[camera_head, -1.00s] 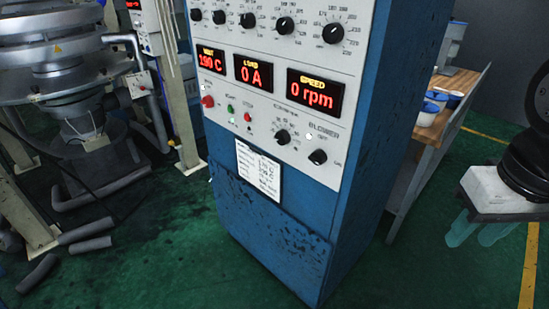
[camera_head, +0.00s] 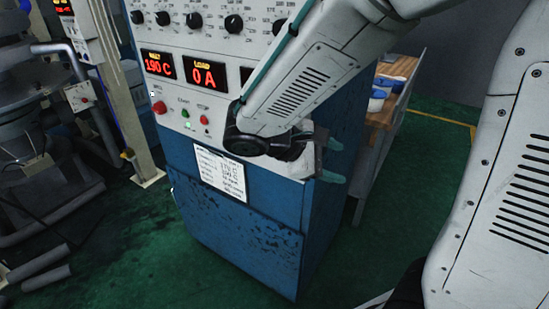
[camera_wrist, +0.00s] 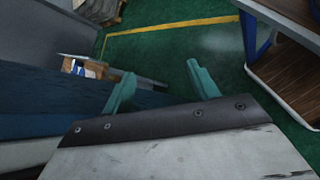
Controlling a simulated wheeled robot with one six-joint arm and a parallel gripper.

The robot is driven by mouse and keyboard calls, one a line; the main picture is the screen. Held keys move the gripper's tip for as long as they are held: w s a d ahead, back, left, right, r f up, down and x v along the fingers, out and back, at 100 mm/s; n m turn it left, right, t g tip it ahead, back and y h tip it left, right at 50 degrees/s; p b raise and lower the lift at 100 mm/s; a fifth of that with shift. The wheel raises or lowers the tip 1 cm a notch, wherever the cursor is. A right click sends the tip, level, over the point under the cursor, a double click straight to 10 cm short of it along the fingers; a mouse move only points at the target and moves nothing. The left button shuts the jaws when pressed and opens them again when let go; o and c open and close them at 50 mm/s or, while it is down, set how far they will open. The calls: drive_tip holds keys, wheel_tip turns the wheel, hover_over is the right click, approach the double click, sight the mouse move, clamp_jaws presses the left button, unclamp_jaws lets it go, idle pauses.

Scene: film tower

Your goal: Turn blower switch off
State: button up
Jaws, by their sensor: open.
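The blue control cabinet (camera_head: 235,235) stands mid-picture in the head view, with a pale panel of knobs and red displays on its front. The blower switch at the panel's lower right is hidden behind my arm. My gripper (camera_head: 333,161) is at the cabinet's right front edge, its teal fingers apart and pointing right. In the wrist view my gripper (camera_wrist: 160,75) is open with nothing between the fingers. The cabinet's blue side (camera_wrist: 45,105) lies left of the fingers there. No switch shows in the wrist view.
A wooden-topped bench (camera_head: 388,105) with blue and white tubs (camera_head: 377,98) stands behind the cabinet at right. Machinery and a pale post (camera_head: 125,120) stand left. The wrist view shows a wood-shelved rack (camera_wrist: 290,75) at right.

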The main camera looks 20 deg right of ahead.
drive_tip(key=w+a+f+n+t+h, duration=0.3)
drive_tip(key=w+a+f+n+t, duration=0.6)
drive_tip(key=w+a+n+t, duration=0.3)
drive_tip(key=w+d+g, duration=0.1)
drive_tip(key=w+d, duration=0.3)
drive_tip(key=d, duration=0.1)
drive_tip(key=shift+w+d, duration=0.2)
drive_tip(key=shift+w, duration=0.15)
drive_tip(key=shift+f, duration=0.1)
drive_tip(key=c, duration=0.9)
